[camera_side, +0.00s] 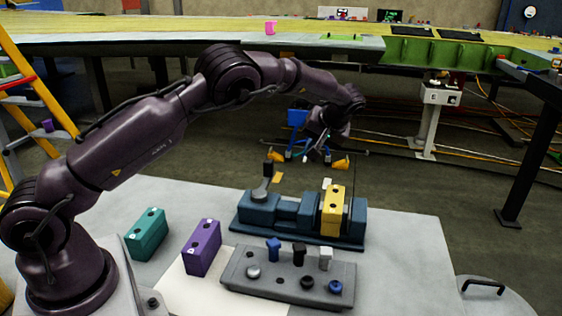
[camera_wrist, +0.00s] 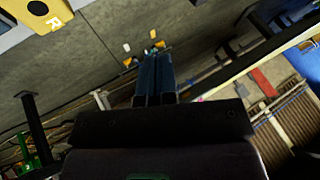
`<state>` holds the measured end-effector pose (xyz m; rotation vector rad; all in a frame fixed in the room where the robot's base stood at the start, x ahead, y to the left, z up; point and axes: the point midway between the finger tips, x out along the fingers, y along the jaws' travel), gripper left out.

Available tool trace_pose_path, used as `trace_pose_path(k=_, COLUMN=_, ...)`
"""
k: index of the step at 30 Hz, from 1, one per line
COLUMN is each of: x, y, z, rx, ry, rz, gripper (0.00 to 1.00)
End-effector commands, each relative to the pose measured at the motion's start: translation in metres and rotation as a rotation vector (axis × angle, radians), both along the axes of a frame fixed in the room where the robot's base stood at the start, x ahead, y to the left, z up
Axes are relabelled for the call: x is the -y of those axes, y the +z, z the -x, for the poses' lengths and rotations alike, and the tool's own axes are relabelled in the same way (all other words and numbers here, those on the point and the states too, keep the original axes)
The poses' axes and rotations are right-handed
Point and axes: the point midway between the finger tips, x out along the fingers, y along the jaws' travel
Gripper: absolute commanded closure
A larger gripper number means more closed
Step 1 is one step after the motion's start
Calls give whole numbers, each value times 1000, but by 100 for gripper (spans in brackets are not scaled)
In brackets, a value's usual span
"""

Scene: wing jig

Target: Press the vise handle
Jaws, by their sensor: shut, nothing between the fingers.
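The dark blue vise (camera_side: 285,214) stands on the grey table with a yellow block (camera_side: 333,211) in its jaws. Its handle (camera_side: 262,183) is an upright lever with a dark knob at the left end. My gripper (camera_side: 326,152) hangs above and behind the vise, to the right of the handle and apart from it. In the wrist view my gripper's blue fingers (camera_wrist: 155,75) are together with nothing between them. The yellow block (camera_wrist: 40,12) shows at that view's top left, cut off by the edge; the handle is not visible there.
A grey fixture (camera_side: 285,280) with several knobs and pegs lies in front of the vise. A purple block (camera_side: 202,247) and a teal block (camera_side: 147,234) stand to the left. The table's right part (camera_side: 405,240) is clear. A large wing panel (camera_side: 330,50) spans the back.

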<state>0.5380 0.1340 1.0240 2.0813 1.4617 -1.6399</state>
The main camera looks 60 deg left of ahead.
Motion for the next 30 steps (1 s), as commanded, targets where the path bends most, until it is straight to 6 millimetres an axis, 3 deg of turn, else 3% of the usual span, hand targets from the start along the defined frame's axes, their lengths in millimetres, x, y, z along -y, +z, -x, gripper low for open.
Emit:
trace_pose_path(k=17, x=-4, y=-6, z=4, rx=25, ry=61, rz=-3, gripper=100)
trace_pose_path(k=30, x=-54, y=-74, z=10, rx=22, ry=62, rz=-3, gripper=100)
